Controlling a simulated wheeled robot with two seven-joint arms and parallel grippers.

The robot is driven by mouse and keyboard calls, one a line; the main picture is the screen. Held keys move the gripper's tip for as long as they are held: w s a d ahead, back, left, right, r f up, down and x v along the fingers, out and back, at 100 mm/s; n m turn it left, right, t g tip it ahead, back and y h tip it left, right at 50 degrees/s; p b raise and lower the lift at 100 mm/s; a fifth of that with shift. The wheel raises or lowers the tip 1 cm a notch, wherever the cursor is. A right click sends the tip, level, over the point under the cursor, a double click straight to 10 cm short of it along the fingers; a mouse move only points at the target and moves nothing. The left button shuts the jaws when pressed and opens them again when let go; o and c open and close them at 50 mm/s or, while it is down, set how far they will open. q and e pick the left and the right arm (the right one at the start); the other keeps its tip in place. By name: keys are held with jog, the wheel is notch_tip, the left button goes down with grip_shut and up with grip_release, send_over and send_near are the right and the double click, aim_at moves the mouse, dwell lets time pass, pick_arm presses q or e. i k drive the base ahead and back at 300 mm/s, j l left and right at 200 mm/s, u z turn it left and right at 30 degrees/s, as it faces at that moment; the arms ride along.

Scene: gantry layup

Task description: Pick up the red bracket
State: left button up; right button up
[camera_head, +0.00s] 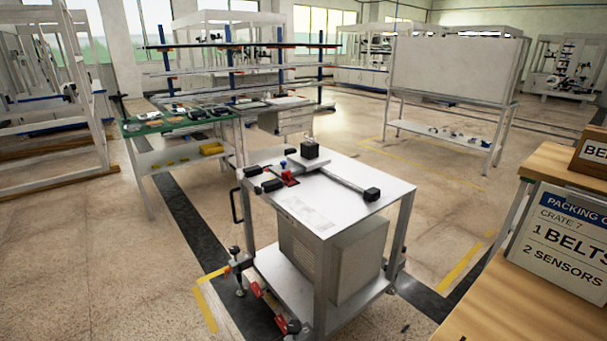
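A small red piece (290,179) lies on the top of a white metal cart (320,215), beside dark clamp-like parts; it may be the red bracket, but it is too small to tell its shape. A small blue part (283,165) sits just behind it. More red parts show low at the cart's near left, one at the lower shelf's edge (257,290) and one nearer the floor (281,322); I cannot tell what they are. Neither of my grippers is in view.
The cart top also holds a black block (309,149) and a bar with a black end (372,194). A grey box (330,255) stands on its lower shelf. A wooden table with a packing sign (560,235) is at the right. Open floor lies left of the cart.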

aim_at(286, 175)
jog(key=i+j+z, duration=0.4)
jog(key=j, duration=0.25)
jog(key=i+j+z, duration=0.45)
jog(key=j, duration=0.35)
jog(key=i+j+z, duration=0.2)
jog(key=j+z, duration=0.2)
jog(key=j, duration=0.45)
jog(key=i+j+z, duration=0.1)
jog(key=j+z, duration=0.3)
jog(key=j, duration=0.55)
jog(key=j+z, duration=0.4)
jog(key=j, duration=0.5)
jog(key=k, duration=0.05)
